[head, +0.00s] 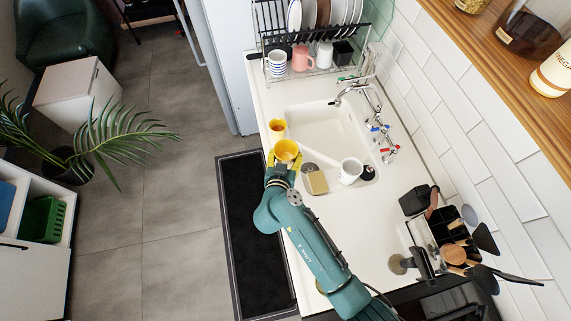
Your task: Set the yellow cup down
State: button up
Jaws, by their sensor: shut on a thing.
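The yellow cup (288,147) is at my gripper (284,162), which is shut on it. It is at the left edge of the white counter, beside the sink, with its opening facing up. My gripper's fingers hide its lower part. I cannot tell whether its base touches the counter. A second, smaller-looking yellow cup (277,125) with an orange inside stands on the counter just behind it.
The sink (319,123) lies to the right, with a white mug (350,171) and a sponge (316,183) near its front edge. A dish rack (309,62) with cups and plates stands behind. A utensil holder (424,238) is at front right. Some counter (267,97) behind the cups is clear.

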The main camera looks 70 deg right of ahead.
notch_tip(320, 180, down, 10)
jog(key=b, duration=0.2)
jog(key=shift+r+b, duration=0.2)
jog(key=shift+b, duration=0.15)
jog(key=shift+f, duration=0.1)
jog(key=o, duration=1.3)
jog(key=shift+f, duration=0.1)
jog(key=shift+f+b, duration=0.35)
jog(key=shift+b, duration=0.7)
jog(key=a+r+p, duration=0.1)
jog(key=a, duration=0.1)
jog(key=a+r+p, duration=0.1)
jog(key=r, duration=0.1)
jog(key=shift+s+a+p, duration=0.35)
jog(key=p+v, duration=0.1)
jog(key=v, duration=0.5)
jog(key=p+v, duration=0.1)
jog(key=v, duration=0.5)
jog(key=shift+s+a+f, duration=0.1)
jog(key=shift+a+f, duration=0.05)
jog(key=shift+f, duration=0.05)
